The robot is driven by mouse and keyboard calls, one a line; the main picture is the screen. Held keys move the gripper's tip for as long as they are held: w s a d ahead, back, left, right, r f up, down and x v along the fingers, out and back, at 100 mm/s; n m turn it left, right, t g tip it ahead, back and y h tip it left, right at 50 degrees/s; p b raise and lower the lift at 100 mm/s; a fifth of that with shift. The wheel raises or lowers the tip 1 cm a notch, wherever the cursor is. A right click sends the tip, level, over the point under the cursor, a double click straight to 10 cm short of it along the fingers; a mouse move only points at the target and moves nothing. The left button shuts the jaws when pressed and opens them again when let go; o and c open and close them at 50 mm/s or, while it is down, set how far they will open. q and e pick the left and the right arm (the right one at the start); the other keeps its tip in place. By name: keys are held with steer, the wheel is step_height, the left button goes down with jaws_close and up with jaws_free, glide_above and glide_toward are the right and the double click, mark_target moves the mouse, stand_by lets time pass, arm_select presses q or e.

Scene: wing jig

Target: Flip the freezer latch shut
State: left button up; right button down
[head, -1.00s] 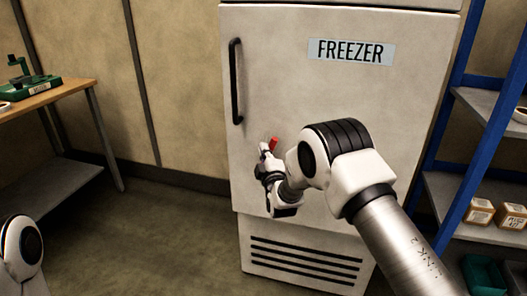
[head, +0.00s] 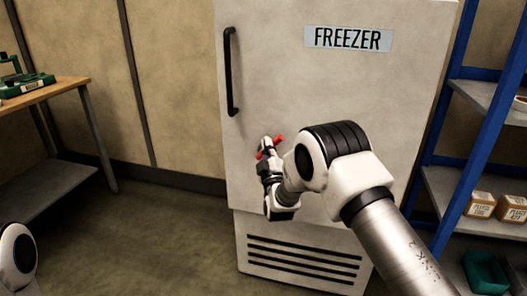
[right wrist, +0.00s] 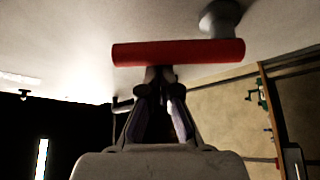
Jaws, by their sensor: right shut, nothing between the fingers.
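The white freezer (head: 300,90) stands upright with its door flush in the head view. Its red latch bar (head: 279,140) is low on the door, below the black handle, and lies on a slant there. In the right wrist view the red bar (right wrist: 180,52) runs across just beyond my fingertips, with a grey round pivot post (right wrist: 220,20) at its right end. My right gripper (head: 265,149) is shut and empty at the bar; its fingertips (right wrist: 160,74) are at the bar's edge, and I cannot tell if they touch. My left gripper is out of view.
The black door handle (head: 231,70) is above the latch. A wooden workbench (head: 50,96) stands at the left, and a blue-framed shelf (head: 460,140) with small boxes is close at the right. Floor is free between bench and freezer.

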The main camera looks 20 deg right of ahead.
steer(key=d+f+m+h+b, duration=0.1)
steer(key=m+h+b, duration=0.1)
steer(key=m+h, duration=0.1)
steer(key=s+f+m+h+b, duration=0.1)
steer(key=m+h+b, duration=0.2)
steer(key=m, duration=0.3)
steer(key=d+f+m+g+h+b, duration=0.1)
steer(key=f+m+h+b, duration=0.1)
steer(key=m+h, duration=0.1)
steer(key=shift+s+d+m+b, duration=0.3)
steer(key=shift+s+m+b, duration=0.05)
steer(key=shift+m, duration=0.55)
steer(key=shift+f, duration=0.15)
